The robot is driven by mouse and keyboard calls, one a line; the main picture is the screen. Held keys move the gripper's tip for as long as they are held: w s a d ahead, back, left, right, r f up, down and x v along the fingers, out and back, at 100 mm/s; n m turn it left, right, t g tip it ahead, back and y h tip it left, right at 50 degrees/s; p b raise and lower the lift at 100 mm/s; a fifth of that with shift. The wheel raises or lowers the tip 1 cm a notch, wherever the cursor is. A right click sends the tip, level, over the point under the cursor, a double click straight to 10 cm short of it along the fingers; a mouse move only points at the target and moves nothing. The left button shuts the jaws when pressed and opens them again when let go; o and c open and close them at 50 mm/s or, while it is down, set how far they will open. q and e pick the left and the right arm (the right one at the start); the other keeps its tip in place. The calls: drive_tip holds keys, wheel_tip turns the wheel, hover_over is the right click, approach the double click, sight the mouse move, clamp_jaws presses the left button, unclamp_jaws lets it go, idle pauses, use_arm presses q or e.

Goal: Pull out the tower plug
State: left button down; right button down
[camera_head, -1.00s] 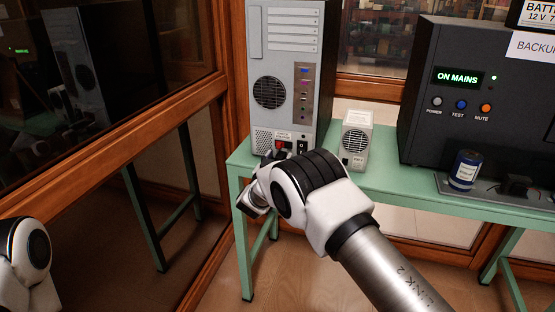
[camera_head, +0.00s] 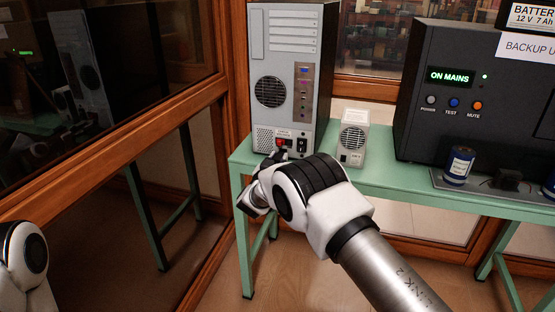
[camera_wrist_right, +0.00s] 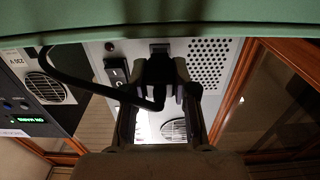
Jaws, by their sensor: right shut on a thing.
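The grey computer tower (camera_head: 285,105) stands upright with its back panel towards me, on the left end of a green table. The black tower plug (camera_wrist_right: 160,70) is low on this panel in the right wrist view, beside a black rocker switch (camera_wrist_right: 116,70). My right gripper (camera_wrist_right: 158,92) is shut on the plug, with a finger on either side. I cannot tell whether the plug is fully seated or partly out.
The green table (camera_head: 390,182) holds a small beige box with a fan grille (camera_head: 352,140) and a dark backup unit reading ON MAINS (camera_head: 450,76). A blue-and-white can (camera_head: 458,166) stands before that unit. The plug's black cable (camera_wrist_right: 80,82) loops left. Wood-framed glass (camera_head: 110,180) is close on the left.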

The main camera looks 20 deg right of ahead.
drive_tip(key=shift+w+d+f, duration=0.15)
drive_tip(key=shift+w+d, duration=0.05)
drive_tip(key=c, duration=0.9)
unclamp_jaws()
drive_tip(key=shift+a, duration=0.1)
